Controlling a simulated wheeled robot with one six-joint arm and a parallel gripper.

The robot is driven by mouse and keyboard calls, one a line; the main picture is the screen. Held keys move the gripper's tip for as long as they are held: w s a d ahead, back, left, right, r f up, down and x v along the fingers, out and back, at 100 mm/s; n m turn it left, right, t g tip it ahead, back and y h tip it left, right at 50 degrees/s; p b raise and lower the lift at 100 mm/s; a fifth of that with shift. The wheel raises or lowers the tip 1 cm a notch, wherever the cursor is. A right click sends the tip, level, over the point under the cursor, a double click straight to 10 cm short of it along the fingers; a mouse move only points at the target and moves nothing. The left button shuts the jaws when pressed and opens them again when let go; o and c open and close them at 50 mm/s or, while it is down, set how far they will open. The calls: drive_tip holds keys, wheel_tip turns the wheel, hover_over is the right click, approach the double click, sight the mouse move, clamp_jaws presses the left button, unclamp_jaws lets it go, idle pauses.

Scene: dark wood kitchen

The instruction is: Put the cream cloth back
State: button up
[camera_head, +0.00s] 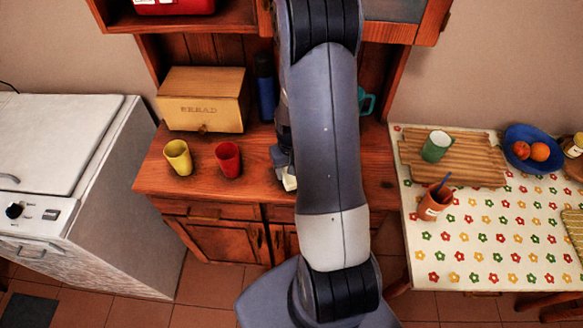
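My gripper (283,162) is over the middle of the wooden cupboard's worktop, mostly hidden behind my own arm. A small cream patch (290,183) shows at its lower end, just right of the red cup. It may be part of the cream cloth, but too little shows to be sure. Whether the fingers are open or shut on it is hidden. No other cream cloth can be made out.
On the cupboard (160,178) stand a yellow cup (178,157), a red cup (228,159), a bread box (203,99) and a blue bottle (266,88). A flowered table (470,240) at right holds a cutting board (470,160), cups and a blue fruit bowl (528,134).

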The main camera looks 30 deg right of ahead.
drive_tip(key=shift+f, duration=0.15)
drive_tip(key=o, duration=1)
drive_tip(key=shift+c, duration=0.2)
wheel_tip(320, 180, up, 12)
drive_tip(key=b, duration=0.1)
drive_tip(key=shift+b, duration=0.35)
